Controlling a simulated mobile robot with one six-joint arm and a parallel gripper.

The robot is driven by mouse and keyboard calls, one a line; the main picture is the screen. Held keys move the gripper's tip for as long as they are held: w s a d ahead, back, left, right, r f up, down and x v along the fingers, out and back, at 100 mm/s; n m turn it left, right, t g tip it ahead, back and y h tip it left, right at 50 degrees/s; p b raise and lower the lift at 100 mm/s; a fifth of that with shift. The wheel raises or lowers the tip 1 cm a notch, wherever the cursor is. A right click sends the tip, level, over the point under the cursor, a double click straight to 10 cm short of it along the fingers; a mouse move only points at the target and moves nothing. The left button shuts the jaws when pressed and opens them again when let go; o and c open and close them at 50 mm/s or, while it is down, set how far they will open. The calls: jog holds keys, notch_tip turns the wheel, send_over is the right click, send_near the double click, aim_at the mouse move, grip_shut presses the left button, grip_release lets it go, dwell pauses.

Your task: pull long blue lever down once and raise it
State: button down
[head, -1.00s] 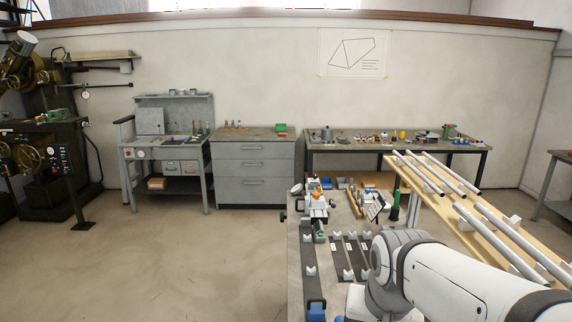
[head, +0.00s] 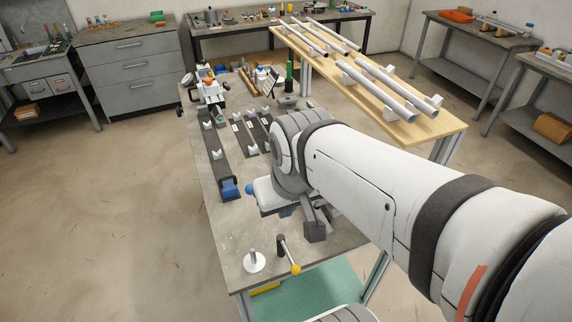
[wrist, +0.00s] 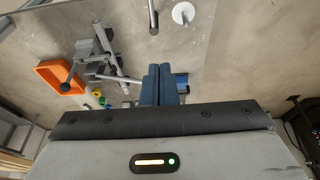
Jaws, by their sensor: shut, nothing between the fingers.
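My gripper (wrist: 160,70) shows in the wrist view as two dark blue fingers pressed together, shut and empty. In the head view its white body lies over the workbench, and the fingertips are not clear behind the arm. I cannot make out a long blue lever for certain. A blue block (head: 229,188) sits at the near end of a dark rail, just left of my gripper. A blue piece beside the fingers in the wrist view (wrist: 181,83) is probably the same block. A small blue rounded bit at the gripper's left side in the head view is unclear.
A dark lever with a yellow knob (head: 288,255) and a white disc (head: 254,262) stand at the bench's near end. A grey block (head: 315,230) is close right of my gripper. An orange bin (wrist: 67,75) lies left in the wrist view. Bare bench surface lies left of the disc.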

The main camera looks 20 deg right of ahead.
jog(key=c, duration=2.1)
grip_release()
jog(key=shift+o, duration=0.7)
jog(key=shift+w, duration=0.2)
jog(key=o, duration=0.5)
jog(key=w+d+f+m+g+b, duration=0.1)
jog(key=w+f+m+g+b, duration=0.1)
jog(key=w+m, duration=0.6)
jog(key=shift+w+f+g+b, duration=0.35)
jog(key=shift+w+b, duration=0.35)
jog(key=shift+w, duration=0.45)
jog(key=w+d+f+m+g+b, duration=0.2)
jog(key=w+f+m+g+b, duration=0.1)
jog(key=w+f+m, duration=0.7)
jog(key=shift+n, duration=0.3)
jog(key=x, duration=0.5)
jog(key=shift+w+f+p, duration=0.15)
jog(key=shift+f+p, duration=0.15)
jog(key=shift+p, duration=0.1)
grip_shut()
